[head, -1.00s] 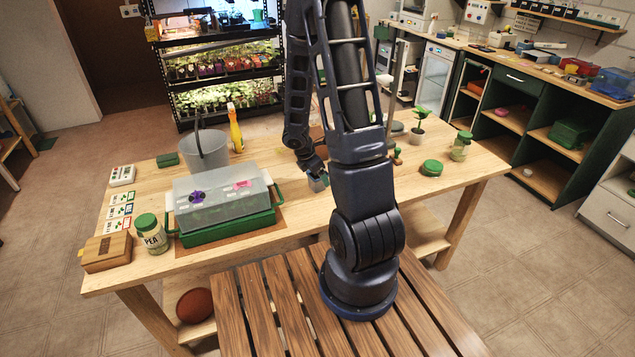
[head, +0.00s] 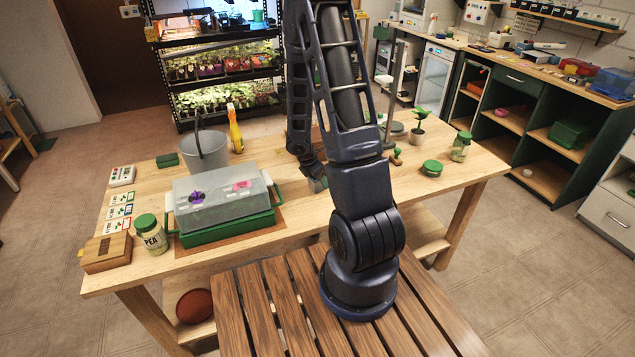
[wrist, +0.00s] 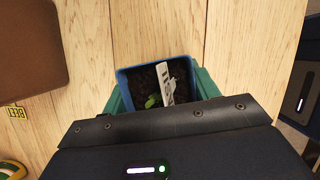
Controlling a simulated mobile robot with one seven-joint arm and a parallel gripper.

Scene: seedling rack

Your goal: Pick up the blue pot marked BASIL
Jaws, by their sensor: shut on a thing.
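The blue pot (wrist: 127,82) shows in the wrist view, with dark soil, a small green seedling and a white plant marker in it. The writing on the marker is too small and slanted to read. My gripper (wrist: 160,88) has a green finger on each side of the pot and is shut on it. The near side of the pot is hidden behind the gripper body. In the head view my gripper (head: 318,184) is low over the middle of the wooden table, mostly hidden by my arm, and the pot cannot be made out clearly.
The wooden table (head: 300,222) also bears a green tray with a clear cover (head: 222,197), a grey bucket (head: 206,149), a PEA jar (head: 151,235) and a yellow bottle (head: 236,128). In the wrist view a brown object (wrist: 30,45) lies left of the pot.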

